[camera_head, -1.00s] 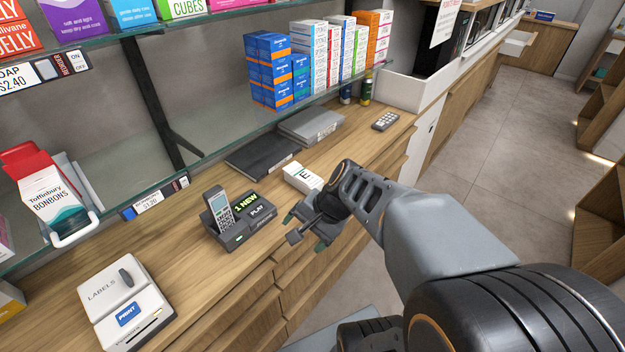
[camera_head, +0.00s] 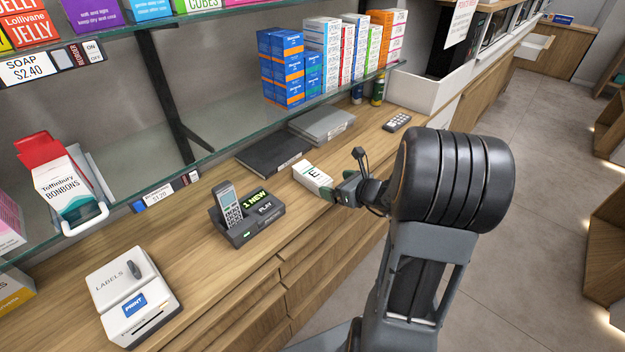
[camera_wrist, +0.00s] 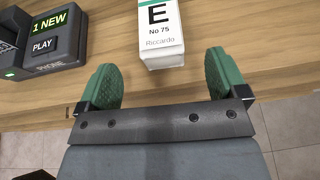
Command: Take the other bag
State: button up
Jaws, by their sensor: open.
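A white bag (camera_head: 312,176) with a green stripe lies on the wooden counter, right of the phone station. In the wrist view the same bag (camera_wrist: 162,38) shows a large letter E, "No 75" and "Riccardo". My gripper (camera_head: 341,186) is at the counter's front edge, close to the bag's near end. In the wrist view its two green fingers (camera_wrist: 163,80) are spread apart, with the bag's near end just ahead and between their tips. Nothing is held. The bag's far end is cut off in the wrist view. I see no second bag.
The phone station (camera_head: 246,216) stands left of the bag, with a label printer (camera_head: 133,296) further left. A black folder (camera_head: 272,152), a grey flat case (camera_head: 321,124) and a remote (camera_head: 397,122) lie behind. A glass shelf (camera_head: 215,141) overhangs the counter's back.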

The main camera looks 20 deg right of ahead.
aim_at(323, 181)
jog(key=shift+x, duration=3.5)
jog(key=c, duration=1.1)
